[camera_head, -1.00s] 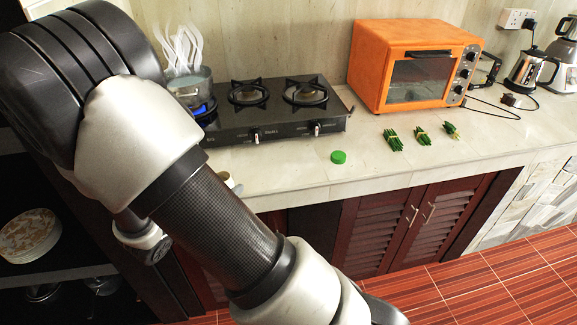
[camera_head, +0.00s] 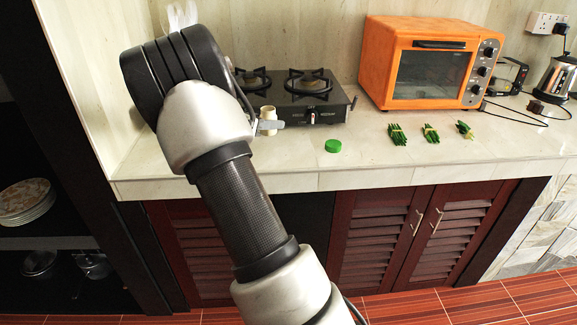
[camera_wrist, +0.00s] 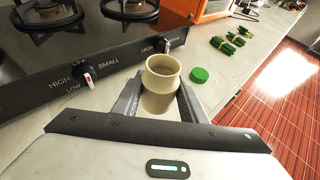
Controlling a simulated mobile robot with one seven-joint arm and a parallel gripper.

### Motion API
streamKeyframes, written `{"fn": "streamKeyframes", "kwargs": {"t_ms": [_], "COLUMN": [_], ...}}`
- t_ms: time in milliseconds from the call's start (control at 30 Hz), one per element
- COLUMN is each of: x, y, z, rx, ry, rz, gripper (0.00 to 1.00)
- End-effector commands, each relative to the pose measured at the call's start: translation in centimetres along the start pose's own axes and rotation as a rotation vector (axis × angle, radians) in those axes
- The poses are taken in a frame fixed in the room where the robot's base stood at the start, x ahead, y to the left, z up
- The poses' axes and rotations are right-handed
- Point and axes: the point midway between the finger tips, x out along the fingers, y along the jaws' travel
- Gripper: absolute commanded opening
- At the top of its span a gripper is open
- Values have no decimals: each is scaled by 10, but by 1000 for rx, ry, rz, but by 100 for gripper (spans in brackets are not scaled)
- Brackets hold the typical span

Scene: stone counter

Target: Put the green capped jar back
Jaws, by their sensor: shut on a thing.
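A cream-coloured jar with an open, uncapped top (camera_wrist: 161,72) stands upright between the fingers of my gripper (camera_wrist: 160,101) in the wrist view. The gripper is shut on its sides. In the head view the jar (camera_head: 268,113) shows just right of my wrist, in front of the stove, with a grey finger of my gripper (camera_head: 267,125) across it. I cannot tell whether its base touches the counter. A round green cap (camera_head: 333,146) lies apart on the counter, to the right of the jar; it also shows in the wrist view (camera_wrist: 200,75).
A black gas stove (camera_head: 325,108) is close behind the jar. An orange oven (camera_head: 420,63) stands further right. Several green bundles (camera_head: 431,134) lie in front of it. A kettle (camera_head: 556,78) is at the far right. The stone counter (camera_head: 360,170) is clear around the cap.

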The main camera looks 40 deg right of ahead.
Motion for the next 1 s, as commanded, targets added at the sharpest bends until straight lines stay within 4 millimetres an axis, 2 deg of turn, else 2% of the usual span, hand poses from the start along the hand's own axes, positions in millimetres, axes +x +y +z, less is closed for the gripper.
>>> {"fn": "streamKeyframes", "kwargs": {"t_ms": [33,100,200,300,533,767,900,1000], "x": [23,40,55,63,78,87,97,100], "y": [-5,-11,-16,-19,-19,-19,-19,-19], "z": [6,20,34,34,2,-20,-44,-52], "rx": [13,18,21,19,16,17,17,18], "ry": [-8,-13,-20,-21,-21,-22,-21,-22], "rz": [-16,-30,-41,-46,-46,-45,-46,-46], "gripper": [14,14,14,14,14,14,14,14]}}
